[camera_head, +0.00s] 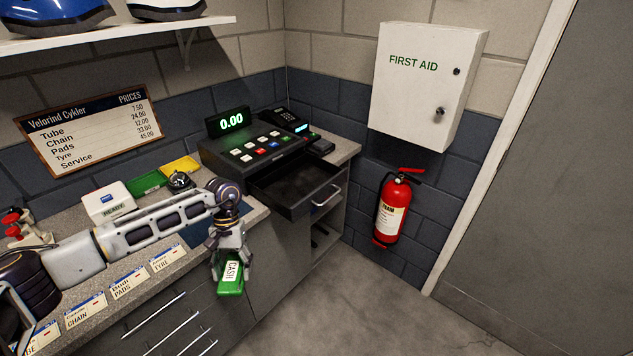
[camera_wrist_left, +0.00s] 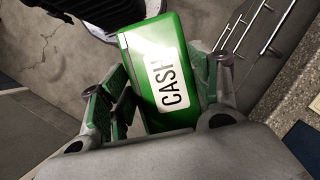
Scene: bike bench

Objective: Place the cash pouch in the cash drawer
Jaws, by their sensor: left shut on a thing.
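The green cash pouch (camera_head: 230,281) with a white CASH label hangs in my left gripper (camera_head: 229,258), in front of the bench edge and left of the drawer. The left wrist view shows the pouch (camera_wrist_left: 163,70) between the fingers of the left gripper (camera_wrist_left: 165,105), which is shut on it. The black cash drawer (camera_head: 292,188) is pulled out below the cash register (camera_head: 262,145), to the right of the pouch and farther back. Its visible inside looks empty. My right gripper is not in view.
The bench top holds a READY box (camera_head: 108,203), green and yellow trays, a bell (camera_head: 180,181) and price cards along the front edge. A fire extinguisher (camera_head: 394,209) and a first aid cabinet (camera_head: 425,85) hang on the right wall. The floor (camera_head: 350,305) is clear.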

